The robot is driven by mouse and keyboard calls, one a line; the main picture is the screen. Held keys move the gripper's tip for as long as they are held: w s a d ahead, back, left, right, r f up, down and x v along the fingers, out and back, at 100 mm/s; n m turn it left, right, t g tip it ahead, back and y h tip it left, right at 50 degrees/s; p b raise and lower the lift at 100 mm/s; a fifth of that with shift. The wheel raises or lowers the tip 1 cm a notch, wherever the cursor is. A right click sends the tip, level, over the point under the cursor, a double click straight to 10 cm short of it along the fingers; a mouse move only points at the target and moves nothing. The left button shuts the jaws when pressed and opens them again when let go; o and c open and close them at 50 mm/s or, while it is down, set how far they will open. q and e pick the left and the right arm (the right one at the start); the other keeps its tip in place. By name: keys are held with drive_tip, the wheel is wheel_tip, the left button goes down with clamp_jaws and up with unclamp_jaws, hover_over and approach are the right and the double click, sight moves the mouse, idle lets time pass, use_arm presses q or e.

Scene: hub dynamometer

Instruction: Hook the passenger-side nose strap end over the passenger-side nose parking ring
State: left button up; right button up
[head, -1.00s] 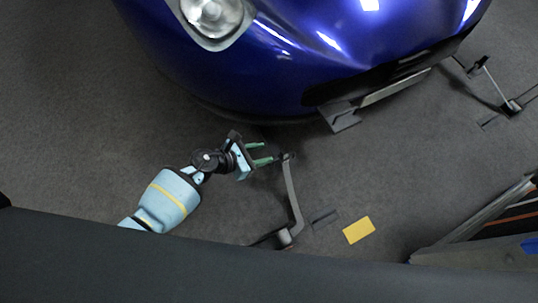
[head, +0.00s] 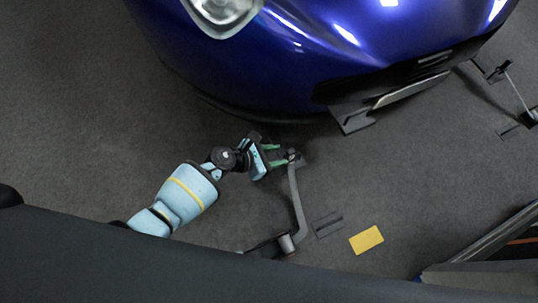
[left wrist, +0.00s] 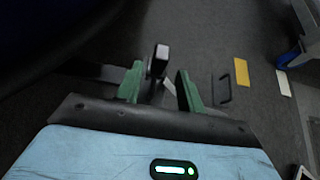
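The grey strap (head: 297,198) runs from a cylinder-topped floor fitting (head: 287,243) up to its dark end (head: 293,156), below the car's nose. My left gripper (head: 284,158) has its green fingers at that end. In the left wrist view, the upright strap end (left wrist: 161,58) stands between the two fingers of my left gripper (left wrist: 160,83). Gaps show beside it, so the fingers are open around it. A dark flat plate (head: 327,223) lies right of the strap; a thin loop (left wrist: 224,92) shows there in the wrist view. I cannot tell whether this is the parking ring. My right gripper is not in view.
The blue car's nose (head: 290,70) hangs over the far side, with a grey splitter plate (head: 352,120) below it. A yellow card (head: 366,240) lies on the floor. Another strap assembly (head: 517,92) stands at the right. A rail-like frame (head: 490,235) is at lower right.

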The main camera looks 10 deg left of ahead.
sight(287, 153)
use_arm(q)
drive_tip(key=b+x, duration=0.3)
drive_tip(key=x, duration=0.1)
drive_tip(key=shift+f, duration=0.1)
drive_tip(key=shift+w+d+f+b, duration=0.1)
drive_tip(key=shift+w+d+b, duration=0.15)
drive_tip(key=shift+b, duration=0.15)
drive_tip(key=shift+s, duration=0.1)
drive_tip(key=c, duration=0.5)
clamp_jaws()
idle(0.6)
drive_tip(key=shift+r+p, duration=0.5)
drive_tip(key=shift+p, duration=0.05)
